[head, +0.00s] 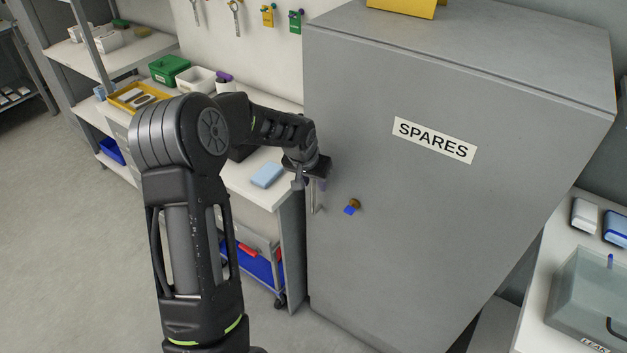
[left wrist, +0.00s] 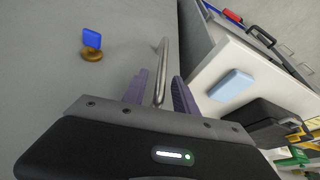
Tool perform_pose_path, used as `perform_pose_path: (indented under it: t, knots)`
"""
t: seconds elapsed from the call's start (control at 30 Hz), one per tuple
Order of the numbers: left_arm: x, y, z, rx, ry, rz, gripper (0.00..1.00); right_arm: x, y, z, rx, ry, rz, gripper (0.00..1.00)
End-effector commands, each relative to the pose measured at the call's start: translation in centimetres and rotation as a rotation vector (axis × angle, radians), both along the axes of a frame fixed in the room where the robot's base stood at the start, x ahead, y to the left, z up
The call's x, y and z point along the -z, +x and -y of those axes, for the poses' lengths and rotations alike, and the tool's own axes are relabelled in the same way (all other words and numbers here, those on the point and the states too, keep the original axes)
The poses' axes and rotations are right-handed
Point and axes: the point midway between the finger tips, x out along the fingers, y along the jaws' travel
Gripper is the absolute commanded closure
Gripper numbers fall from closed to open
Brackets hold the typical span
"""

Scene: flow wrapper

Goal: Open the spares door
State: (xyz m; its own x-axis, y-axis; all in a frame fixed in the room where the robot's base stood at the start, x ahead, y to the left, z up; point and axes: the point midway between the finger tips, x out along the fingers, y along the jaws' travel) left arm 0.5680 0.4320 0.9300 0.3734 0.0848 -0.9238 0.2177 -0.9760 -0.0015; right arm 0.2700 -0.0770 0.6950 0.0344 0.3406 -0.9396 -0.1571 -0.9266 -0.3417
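The grey cabinet's door (head: 400,220) carries a SPARES label (head: 435,140) and looks closed. Its metal bar handle (head: 315,200) is near the left edge of the door. In the left wrist view the handle (left wrist: 161,65) lies between the two purple fingers of my left gripper (left wrist: 160,95), with a gap visible on each side. In the head view the left gripper (head: 312,182) is at the handle and hides its upper part. A brass lock with a blue key (head: 351,207) is right of the handle. My right gripper is not in view.
A workbench with a light blue box (head: 267,174), a green bin (head: 169,69) and a yellow tray (head: 138,97) stands left of the cabinet. A blue bin (head: 255,264) is below it. A table with a clear case (head: 590,300) stands right. Floor in front is open.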

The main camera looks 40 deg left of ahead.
Motion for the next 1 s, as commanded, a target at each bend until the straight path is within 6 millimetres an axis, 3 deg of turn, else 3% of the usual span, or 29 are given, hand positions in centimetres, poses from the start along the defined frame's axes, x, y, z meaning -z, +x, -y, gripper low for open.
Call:
perform_pose_path:
  t: [0.07, 0.5, 1.0]
  knots:
    - [-0.01, 0.00, 0.00, 0.000, 0.000, 0.000, 0.66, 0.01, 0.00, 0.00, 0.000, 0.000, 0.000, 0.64]
    - [-0.03, -0.02, 0.02, 0.000, 0.000, 0.000, 1.00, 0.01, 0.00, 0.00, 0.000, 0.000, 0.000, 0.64]
    - [-0.06, -0.02, -0.01, 0.000, 0.000, 0.000, 1.00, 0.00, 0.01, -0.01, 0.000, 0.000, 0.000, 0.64]
